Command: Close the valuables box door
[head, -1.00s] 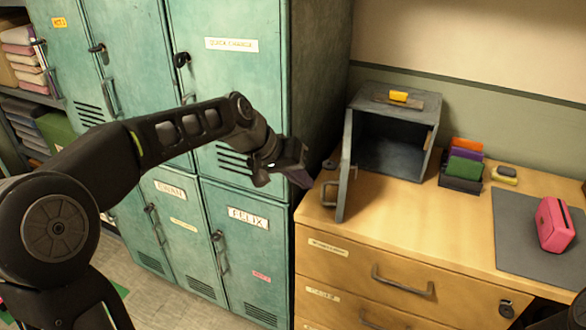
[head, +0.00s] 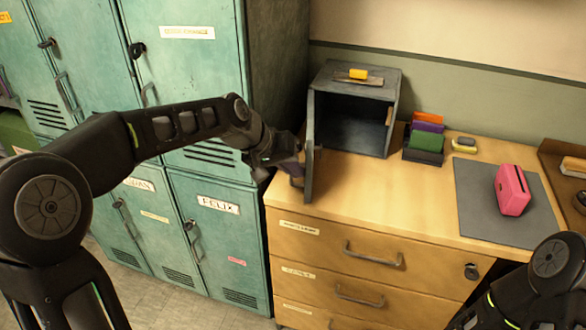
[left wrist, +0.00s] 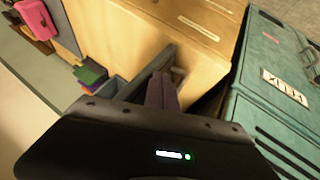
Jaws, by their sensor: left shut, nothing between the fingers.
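The valuables box (head: 393,119) is a grey metal box on the wooden drawer cabinet, its dark inside showing. Its door (head: 310,178) stands wide open at the box's left side, seen nearly edge-on. My left gripper (head: 293,168) is shut and empty, at the outer face of the door by its handle; I cannot tell whether it touches. In the left wrist view the shut fingers (left wrist: 162,92) overlap the door panel (left wrist: 150,66), with the handle (left wrist: 179,74) just to the right. My right gripper is out of view; only part of my right arm shows at lower right.
Green lockers (head: 212,205) stand close on the left. On the cabinet top (head: 400,195) are a card holder (head: 424,155), a yellow-and-grey item (head: 464,145) and a pink case (head: 512,190) on a grey mat (head: 470,205). The top in front of the box is clear.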

